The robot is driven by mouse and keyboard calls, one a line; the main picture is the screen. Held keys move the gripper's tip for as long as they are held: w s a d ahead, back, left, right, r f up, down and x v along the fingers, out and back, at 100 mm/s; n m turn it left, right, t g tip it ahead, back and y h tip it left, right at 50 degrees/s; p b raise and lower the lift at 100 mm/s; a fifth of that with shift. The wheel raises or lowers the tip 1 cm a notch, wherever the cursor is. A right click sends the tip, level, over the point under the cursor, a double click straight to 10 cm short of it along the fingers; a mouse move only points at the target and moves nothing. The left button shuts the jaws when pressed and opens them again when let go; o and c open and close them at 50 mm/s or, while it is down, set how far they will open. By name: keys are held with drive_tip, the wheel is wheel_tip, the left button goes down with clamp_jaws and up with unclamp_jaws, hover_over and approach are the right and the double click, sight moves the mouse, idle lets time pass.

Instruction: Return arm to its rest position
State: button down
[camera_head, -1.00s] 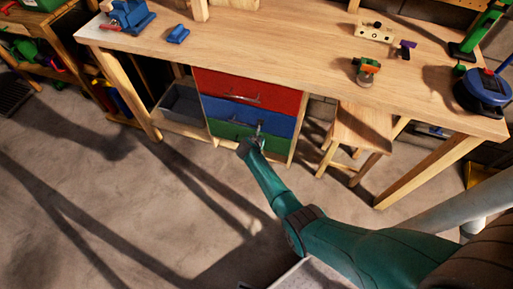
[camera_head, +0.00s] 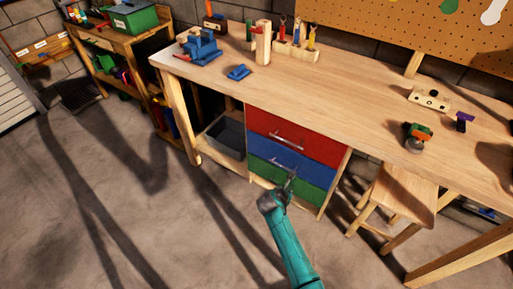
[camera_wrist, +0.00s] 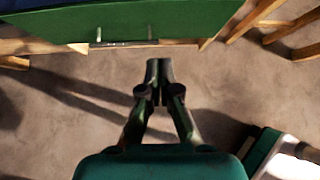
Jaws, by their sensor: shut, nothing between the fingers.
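My gripper (camera_head: 290,183) is at the end of my teal arm, in front of the drawer unit under the workbench. In the wrist view my gripper (camera_wrist: 159,68) has its two fingers together with nothing between them. It points toward the green drawer (camera_wrist: 120,22), whose handle (camera_wrist: 127,43) shows just beyond the fingertips with a gap of floor between. In the head view the red drawer (camera_head: 318,145), blue drawer (camera_head: 262,153) and green drawer (camera_head: 310,193) are stacked and look shut. My gripper partly covers the blue and green fronts.
The workbench (camera_head: 350,95) bears a blue vise (camera_head: 201,46), a tool holder (camera_head: 297,50) and small toys. A grey bin (camera_head: 226,137) stands left of the drawers. A wooden stool (camera_head: 402,195) stands at the right. The concrete floor (camera_head: 130,220) is open at front left.

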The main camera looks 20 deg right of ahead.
drive_tip(key=s+a+f+m+t+y, duration=0.1)
drive_tip(key=s+a+f+m, duration=0.15)
drive_tip(key=s, duration=0.45)
drive_tip(key=s+a+f+m+t+y, duration=0.1)
drive_tip(key=s+a+m+t+y, duration=0.2)
drive_tip(key=s, duration=0.5)
drive_tip(key=s+a+r+m+y, duration=0.1)
drive_tip(key=s+a+r+m, duration=0.15)
drive_tip(key=s, duration=0.35)
drive_tip(key=s+a+r+m, duration=0.2)
drive_tip(key=s+a+m, duration=0.1)
drive_tip(key=s, duration=0.3)
drive_tip(key=s+a+r+m+t, duration=0.1)
drive_tip(key=s+r+m, duration=0.3)
drive_tip(key=r, duration=0.5)
drive_tip(key=s+a+r+m+t+y, duration=0.1)
drive_tip(key=s+r+m+t, duration=0.1)
drive_tip(key=s+r+m, duration=0.3)
drive_tip(key=s+a+r+m+t+y, duration=0.1)
drive_tip(key=s+r+m+t, duration=0.1)
drive_tip(key=s+r+m, duration=0.3)
drive_tip(key=s+r, duration=0.4)
drive_tip(key=r, duration=0.4)
drive_tip(key=shift+a+r+t, duration=0.3)
drive_tip(key=shift+r, duration=0.1)
